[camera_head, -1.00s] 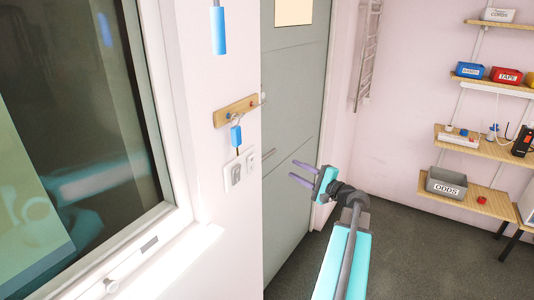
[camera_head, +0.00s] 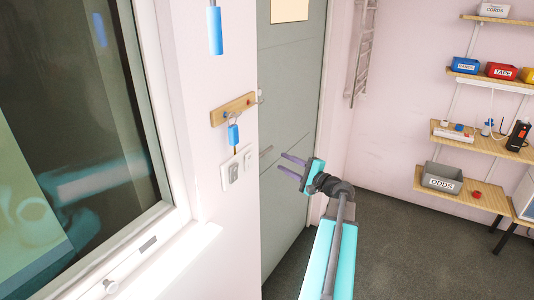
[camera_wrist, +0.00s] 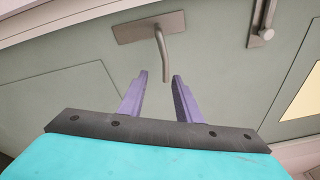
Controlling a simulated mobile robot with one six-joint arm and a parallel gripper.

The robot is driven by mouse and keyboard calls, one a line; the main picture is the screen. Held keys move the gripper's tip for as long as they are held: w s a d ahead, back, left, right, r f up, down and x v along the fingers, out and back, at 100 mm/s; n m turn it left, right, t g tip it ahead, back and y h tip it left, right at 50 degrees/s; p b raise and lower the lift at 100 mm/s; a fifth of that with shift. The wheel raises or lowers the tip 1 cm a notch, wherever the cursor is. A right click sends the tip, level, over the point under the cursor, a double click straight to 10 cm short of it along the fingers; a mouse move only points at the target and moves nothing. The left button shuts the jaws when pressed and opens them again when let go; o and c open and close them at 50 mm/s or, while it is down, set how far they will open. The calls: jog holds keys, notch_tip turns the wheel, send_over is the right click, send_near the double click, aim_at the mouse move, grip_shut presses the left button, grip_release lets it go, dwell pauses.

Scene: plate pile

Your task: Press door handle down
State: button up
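The grey-green door (camera_head: 300,105) stands past the wall edge in the head view and fills most of the wrist view (camera_wrist: 70,50). The metal door handle, a bent lever (camera_wrist: 164,52) on a flat plate (camera_wrist: 135,28), is at the top middle of the wrist view. A small part of the handle (camera_head: 266,152) shows beside the wall edge in the head view. My gripper (camera_head: 281,161) is open with purple fingers pointing at the door. In the wrist view my gripper (camera_wrist: 160,73) has the lever's free end between its fingertips in the picture; contact cannot be told.
A second metal fitting (camera_wrist: 262,25) is on the door. A wall corner with a key rack (camera_head: 233,110) and switches (camera_head: 236,168) stands left of my gripper. A window (camera_head: 75,130) is far left. Shelves (camera_head: 470,80) with bins are at right. The floor (camera_head: 390,240) is clear.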

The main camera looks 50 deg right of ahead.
aim_at(267, 151)
jog(key=w+p, duration=0.3)
jog(key=w, duration=0.7)
jog(key=shift+w, duration=0.35)
